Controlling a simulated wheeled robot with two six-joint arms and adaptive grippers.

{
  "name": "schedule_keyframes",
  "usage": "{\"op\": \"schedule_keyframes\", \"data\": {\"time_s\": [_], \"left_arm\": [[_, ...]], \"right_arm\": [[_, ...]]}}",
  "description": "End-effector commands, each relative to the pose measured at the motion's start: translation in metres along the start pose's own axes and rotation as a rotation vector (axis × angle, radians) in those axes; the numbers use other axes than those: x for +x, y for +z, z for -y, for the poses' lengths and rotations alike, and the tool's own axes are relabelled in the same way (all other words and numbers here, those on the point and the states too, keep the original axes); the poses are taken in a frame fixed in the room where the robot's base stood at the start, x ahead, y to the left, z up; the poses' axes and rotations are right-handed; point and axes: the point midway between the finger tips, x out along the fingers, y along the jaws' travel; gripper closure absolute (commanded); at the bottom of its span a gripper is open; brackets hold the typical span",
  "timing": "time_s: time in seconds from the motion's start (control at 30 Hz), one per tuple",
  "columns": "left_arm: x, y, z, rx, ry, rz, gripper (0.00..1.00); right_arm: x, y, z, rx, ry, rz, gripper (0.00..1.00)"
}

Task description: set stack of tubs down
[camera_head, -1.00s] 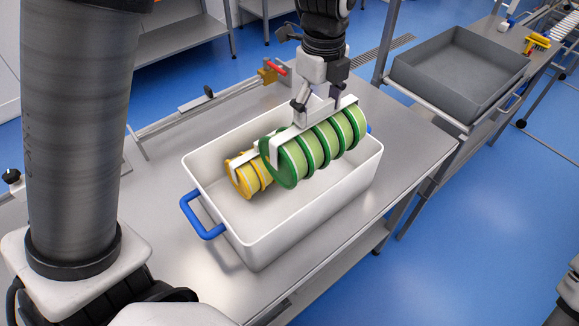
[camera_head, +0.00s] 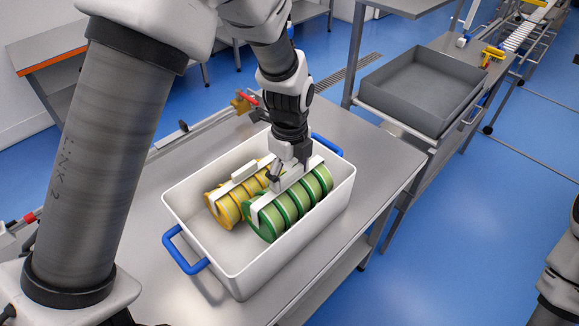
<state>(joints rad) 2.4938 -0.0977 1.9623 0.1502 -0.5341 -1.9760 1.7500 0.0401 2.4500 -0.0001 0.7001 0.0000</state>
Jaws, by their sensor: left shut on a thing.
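The stack of green-lidded tubs (camera_head: 291,207) lies on its side in a white carrier. My left gripper (camera_head: 279,178) comes down from above and is shut on the white bar of this carrier. The green stack is inside the white crate (camera_head: 247,279), along its right side. A second stack, with yellow lids (camera_head: 226,208), lies beside it on the left in the same crate. Whether the green stack touches the crate floor is hidden. My right gripper does not show; only a part of my right arm is at the right edge.
The white crate has blue handles (camera_head: 186,256) and stands on a steel table (camera_head: 150,215). A grey tray (camera_head: 424,84) sits on a stand at the back right. A yellow and red clamp (camera_head: 243,101) is behind the crate. Blue floor is clear on the right.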

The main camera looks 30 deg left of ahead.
Motion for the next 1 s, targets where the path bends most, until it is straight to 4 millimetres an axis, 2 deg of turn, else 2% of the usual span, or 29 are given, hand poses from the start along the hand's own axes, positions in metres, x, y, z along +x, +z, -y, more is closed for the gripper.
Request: {"op": "schedule_keyframes", "data": {"time_s": [0.57,0.6,0.67,1.0], "left_arm": [[0.01,0.0,0.001,0.0,-0.003,0.001,0.92],[0.012,0.0,0.0,0.0,0.0,0.0,0.19],[0.012,0.0,0.0,0.0,0.0,0.0,0.0],[0.011,0.0,0.0,0.0,0.0,0.0,0.0]], "right_arm": [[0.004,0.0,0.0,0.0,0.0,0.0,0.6],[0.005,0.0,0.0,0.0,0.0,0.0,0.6],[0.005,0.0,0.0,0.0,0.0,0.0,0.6],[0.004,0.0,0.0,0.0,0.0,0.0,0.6]]}}
